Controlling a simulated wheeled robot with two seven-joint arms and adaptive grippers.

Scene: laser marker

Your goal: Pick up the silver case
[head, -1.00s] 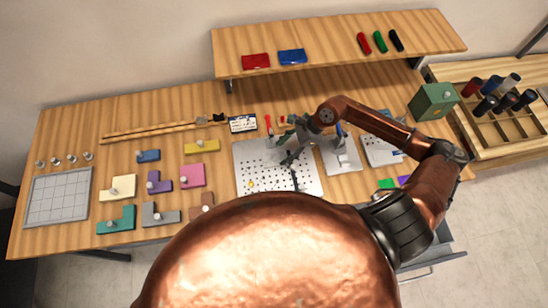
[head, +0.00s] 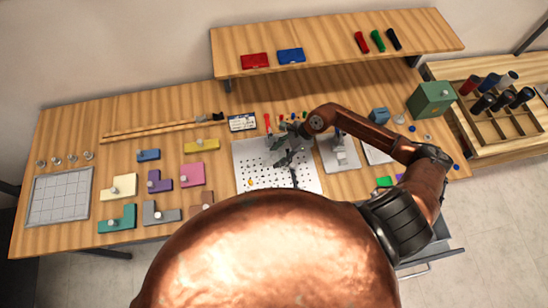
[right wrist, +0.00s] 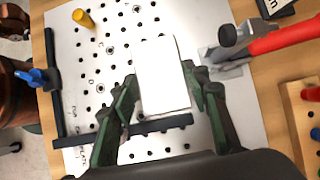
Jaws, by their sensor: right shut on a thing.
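The silver case (right wrist: 163,85) shows in the right wrist view as a pale, almost white rectangular block. My right gripper (right wrist: 158,68) is shut on it, one dark green finger on each side. It is over the perforated plate (right wrist: 140,20); I cannot tell whether the case touches the plate. In the head view my right gripper (head: 286,152) is over the same plate at the middle of the table, and the case is hard to make out there. My left gripper is not in view.
A clamp with a red handle (right wrist: 280,38) stands close to the right of the case. A black bar (right wrist: 140,130) crosses the plate, and a yellow peg (right wrist: 83,18) stands on it. Coloured blocks lie left of the plate. A green box (head: 432,100) stands at the right.

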